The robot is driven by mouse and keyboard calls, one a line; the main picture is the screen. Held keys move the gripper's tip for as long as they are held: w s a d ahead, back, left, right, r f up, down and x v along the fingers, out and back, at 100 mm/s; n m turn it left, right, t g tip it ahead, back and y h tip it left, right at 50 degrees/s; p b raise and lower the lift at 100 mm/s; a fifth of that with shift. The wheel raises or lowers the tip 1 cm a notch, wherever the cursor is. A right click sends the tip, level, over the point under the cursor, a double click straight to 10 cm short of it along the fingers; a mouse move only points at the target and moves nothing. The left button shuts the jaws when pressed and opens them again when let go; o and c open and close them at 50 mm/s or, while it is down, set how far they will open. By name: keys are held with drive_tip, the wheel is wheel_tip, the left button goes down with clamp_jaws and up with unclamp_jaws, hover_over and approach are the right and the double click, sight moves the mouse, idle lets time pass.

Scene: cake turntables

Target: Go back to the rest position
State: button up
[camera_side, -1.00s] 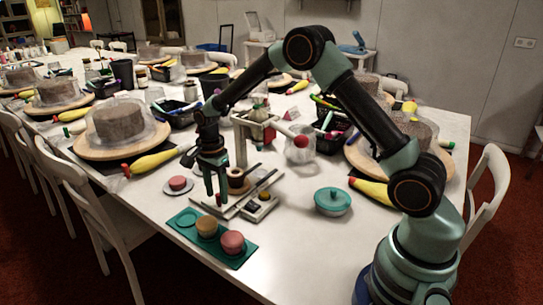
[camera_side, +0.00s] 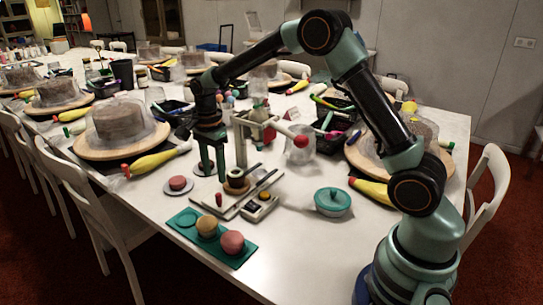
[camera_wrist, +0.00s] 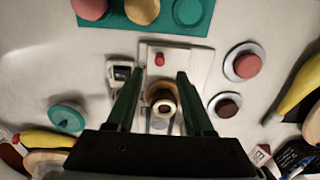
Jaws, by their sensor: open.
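My gripper (camera_side: 213,176) is open and empty, fingers pointing down above the table, just left of the press stand (camera_side: 240,140) in the side view. In the wrist view my gripper (camera_wrist: 159,78) has its two fingers spread, with the brown round holder (camera_wrist: 161,98) of the press showing between and below them. The holder (camera_side: 237,182) sits on the press's pale base plate (camera_side: 228,209). A red knob (camera_wrist: 159,59) stands on that base.
A teal tray (camera_side: 247,253) holds a pink cake and a tan cake; one recess is empty. Nearby are a pink cake on a saucer (camera_side: 178,185), a dark disc on a saucer (camera_wrist: 226,105), a small scale (camera_side: 261,208), a teal lidded pot (camera_side: 332,202) and a yellow piping bag (camera_side: 153,161).

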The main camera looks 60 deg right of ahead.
drive_tip(key=shift+r, duration=0.1)
drive_tip(key=s+r+n+t, duration=0.2)
drive_tip(key=s+r+n, duration=0.5)
drive_tip(key=r, duration=0.3)
drive_tip(key=s+r+n+t, duration=0.3)
drive_tip(key=s+n, duration=0.8)
drive_tip(key=s, duration=0.2)
drive_tip(key=shift+a+t, duration=0.3)
drive_tip(key=shift+a, duration=0.15)
